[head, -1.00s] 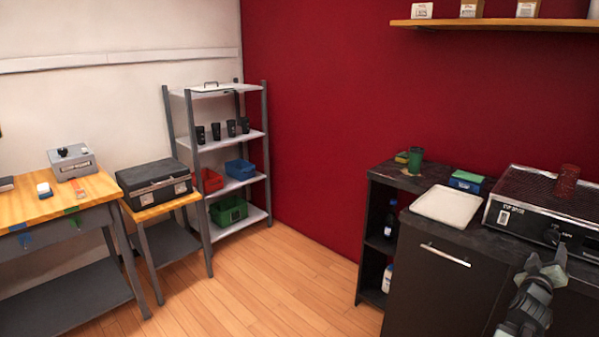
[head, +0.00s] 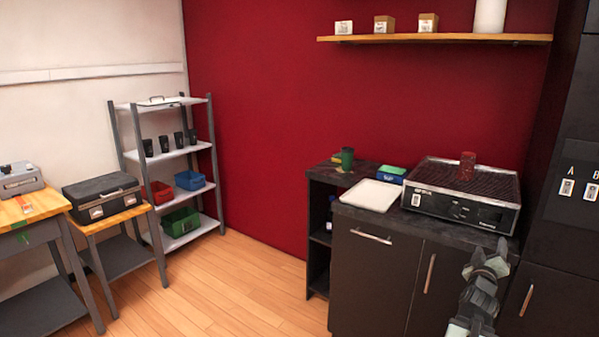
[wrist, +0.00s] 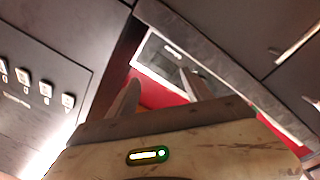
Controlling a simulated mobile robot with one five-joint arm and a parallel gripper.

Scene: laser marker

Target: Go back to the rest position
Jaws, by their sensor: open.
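My gripper (head: 487,262) is at the lower right of the head view, in front of the dark cabinet (head: 368,285). No object shows in its jaws. In the wrist view my gripper (wrist: 160,95) shows its two fingers apart, with a red surface and part of a pale-framed appliance beyond them.
A black machine (head: 462,197) with a red cup (head: 466,166) on top stands on the counter. A white tray (head: 371,195) lies beside it. A tall dark cabinet with switches (head: 566,187) rises at the right. The wood floor (head: 235,290) at lower left is clear.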

